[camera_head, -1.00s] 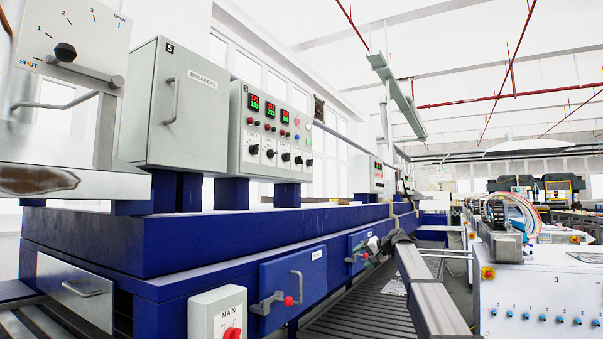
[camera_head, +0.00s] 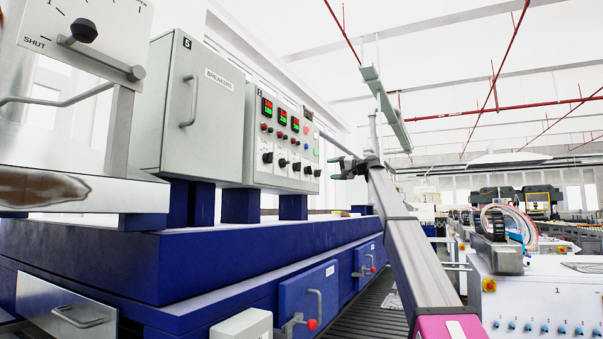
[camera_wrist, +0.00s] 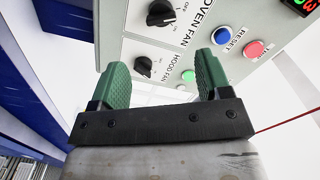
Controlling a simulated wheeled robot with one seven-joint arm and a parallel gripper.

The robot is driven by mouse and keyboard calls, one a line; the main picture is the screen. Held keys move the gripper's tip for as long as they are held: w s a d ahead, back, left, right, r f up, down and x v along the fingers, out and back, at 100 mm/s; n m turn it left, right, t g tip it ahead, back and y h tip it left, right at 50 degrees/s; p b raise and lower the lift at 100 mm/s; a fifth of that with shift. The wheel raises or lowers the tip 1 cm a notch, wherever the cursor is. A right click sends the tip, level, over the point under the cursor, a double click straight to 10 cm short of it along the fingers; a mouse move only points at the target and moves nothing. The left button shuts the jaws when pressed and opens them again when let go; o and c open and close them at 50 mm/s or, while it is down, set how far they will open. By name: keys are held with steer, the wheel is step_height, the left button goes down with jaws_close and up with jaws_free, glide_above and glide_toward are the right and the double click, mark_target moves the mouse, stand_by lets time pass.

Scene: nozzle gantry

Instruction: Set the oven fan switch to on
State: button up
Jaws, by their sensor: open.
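The oven fan switch (camera_wrist: 161,12) is a black rotary knob with OFF and ON marks, at the top of the wrist view. Its label shows to its right; I cannot tell clearly which mark its pointer faces. The hood fan knob (camera_wrist: 143,67) is below it in that view, between my fingers. Both are on the grey control panel (camera_head: 255,120), which has a row of black knobs. My gripper (camera_wrist: 163,65) has green fingers, is open and holds nothing. In the head view my gripper (camera_head: 345,167) is just right of the panel, apart from the knobs.
A blue reset button (camera_wrist: 221,36), a red button (camera_wrist: 254,48) and a green one (camera_wrist: 188,76) are close by on the panel. The grey breakers cabinet (camera_head: 215,110) stands left of it. The blue oven body (camera_head: 200,255) runs below. Open air is right of the panel.

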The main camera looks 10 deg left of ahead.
mark_target(311, 169)
steer(key=x, duration=1.1)
steer(key=c, duration=0.9)
